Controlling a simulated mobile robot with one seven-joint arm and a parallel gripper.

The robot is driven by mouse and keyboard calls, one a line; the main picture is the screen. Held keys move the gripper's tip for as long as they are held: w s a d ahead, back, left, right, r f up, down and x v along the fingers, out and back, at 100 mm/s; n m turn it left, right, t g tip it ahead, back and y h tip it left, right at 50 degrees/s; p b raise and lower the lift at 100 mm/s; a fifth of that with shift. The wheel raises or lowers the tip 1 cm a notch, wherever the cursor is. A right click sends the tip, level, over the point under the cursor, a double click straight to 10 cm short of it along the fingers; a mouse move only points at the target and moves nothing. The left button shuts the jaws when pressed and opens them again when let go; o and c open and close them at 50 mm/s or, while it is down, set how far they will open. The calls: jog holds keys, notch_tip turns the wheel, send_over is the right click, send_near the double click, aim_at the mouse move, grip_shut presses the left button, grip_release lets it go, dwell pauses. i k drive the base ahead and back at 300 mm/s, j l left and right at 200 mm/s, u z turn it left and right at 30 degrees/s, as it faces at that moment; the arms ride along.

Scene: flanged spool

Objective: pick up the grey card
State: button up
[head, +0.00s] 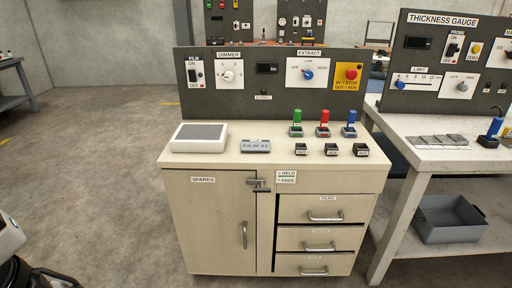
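A flat grey card-like piece (256,146) marked "FILM 21" lies on the cream cabinet top (228,163), right of a white device with a grey panel (200,134). Several thin grey plates (443,141) lie in a row on the white table at the right. I cannot tell for certain which of these is the grey card. My gripper is not in view; only white and black parts of my own body show at the lower left edge.
Red, green and blue-topped pieces (323,125) and small black holders (332,149) stand on the cabinet's right half. A dark control panel (280,95) rises behind. A latch (258,184) and drawer handles (324,216) stick out in front. A grey bin (450,222) sits under the right table.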

aim_at(247, 145)
jog(key=i+l, duration=0.3)
jog(key=l, duration=0.15)
jog(key=i+l, duration=0.3)
jog(key=l, duration=0.15)
jog(key=i+l+u, duration=0.1)
jog(key=i+l, duration=0.2)
jog(key=l, duration=0.15)
jog(key=i+l, duration=0.3)
jog(key=i, duration=0.15)
jog(key=i+l, duration=0.35)
jog(key=i+u, duration=0.05)
jog(key=i, duration=0.05)
